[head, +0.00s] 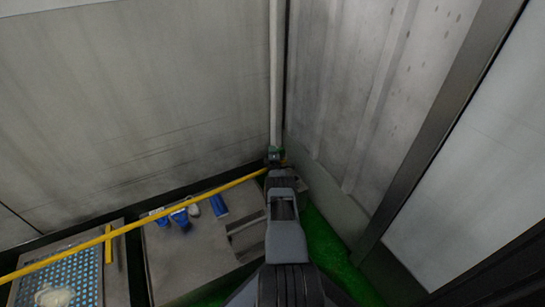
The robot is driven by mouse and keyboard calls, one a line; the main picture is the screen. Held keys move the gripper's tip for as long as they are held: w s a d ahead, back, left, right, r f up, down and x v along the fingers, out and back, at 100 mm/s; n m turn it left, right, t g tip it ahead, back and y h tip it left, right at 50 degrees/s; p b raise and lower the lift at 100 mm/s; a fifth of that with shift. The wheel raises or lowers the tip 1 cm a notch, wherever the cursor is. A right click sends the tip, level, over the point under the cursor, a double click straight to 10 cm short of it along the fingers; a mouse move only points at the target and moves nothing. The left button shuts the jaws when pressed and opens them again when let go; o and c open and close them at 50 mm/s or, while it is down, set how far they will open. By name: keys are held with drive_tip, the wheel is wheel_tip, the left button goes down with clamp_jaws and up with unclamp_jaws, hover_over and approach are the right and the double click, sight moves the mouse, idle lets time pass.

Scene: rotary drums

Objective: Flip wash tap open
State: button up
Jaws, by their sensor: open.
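A pale vertical pipe (277,75) runs down the corner where the two walls meet. A small fitting with a bit of green (274,153) sits at its lower end and looks like the wash tap. It is too small and too covered to tell how its handle stands. My gripper (275,163) is at the far end of my arm, right at this fitting in the picture. It is open, but its fingers are tiny and dark here. I cannot tell whether they touch the tap or are around its handle.
A yellow rail (130,229) slants across the left, ending close to my gripper. Green floor (328,245) shows right of my arm, beside a dark post (440,135).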

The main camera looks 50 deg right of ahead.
drive_tip(key=shift+w, duration=0.1)
clamp_jaws()
idle(0.5)
